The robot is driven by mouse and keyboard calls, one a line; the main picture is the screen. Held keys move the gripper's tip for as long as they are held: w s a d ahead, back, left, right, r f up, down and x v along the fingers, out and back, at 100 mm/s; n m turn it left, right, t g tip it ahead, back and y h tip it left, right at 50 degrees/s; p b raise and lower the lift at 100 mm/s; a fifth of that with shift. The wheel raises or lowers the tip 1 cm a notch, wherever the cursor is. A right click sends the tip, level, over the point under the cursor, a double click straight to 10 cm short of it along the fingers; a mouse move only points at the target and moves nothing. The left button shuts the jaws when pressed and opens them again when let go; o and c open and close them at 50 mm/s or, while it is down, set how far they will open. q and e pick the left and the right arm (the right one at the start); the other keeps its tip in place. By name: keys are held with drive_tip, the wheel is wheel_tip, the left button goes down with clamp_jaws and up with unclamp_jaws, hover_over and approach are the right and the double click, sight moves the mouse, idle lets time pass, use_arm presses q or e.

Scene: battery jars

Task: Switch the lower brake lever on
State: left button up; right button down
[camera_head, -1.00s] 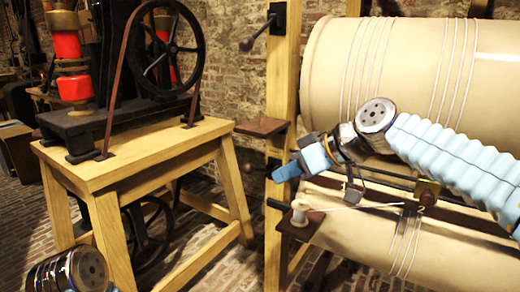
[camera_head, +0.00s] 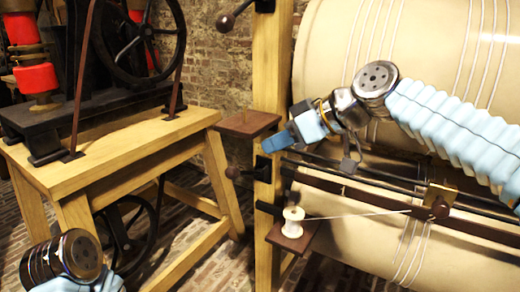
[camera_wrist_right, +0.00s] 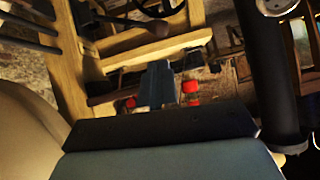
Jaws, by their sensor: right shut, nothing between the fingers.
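The lower brake lever (camera_head: 234,173) is a short dark rod with a round dark knob, sticking out left from the wooden post, below a small brown shelf. The upper lever (camera_head: 228,20) is similar and higher on the same post. My right gripper (camera_head: 270,146), with blue fingers, is shut and empty in front of the post. Its tip is above and right of the lower knob in the picture, apart from it. In the right wrist view the shut fingers (camera_wrist_right: 157,85) point away, and a knobbed lever (camera_wrist_right: 158,28) lies beyond them; I cannot tell which one. My left gripper's fingers are out of view.
The wooden post (camera_head: 270,90) carries the levers and the brown shelf (camera_head: 246,124). A large cream drum (camera_head: 330,60) stands right, with dark rails below my right arm. A white spool (camera_head: 292,222) sits on a lower ledge. A wooden bench (camera_head: 110,155) with a wheel stands left.

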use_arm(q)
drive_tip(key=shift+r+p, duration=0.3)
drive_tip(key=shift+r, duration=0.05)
use_arm(e)
drive_tip(key=x, duration=0.9)
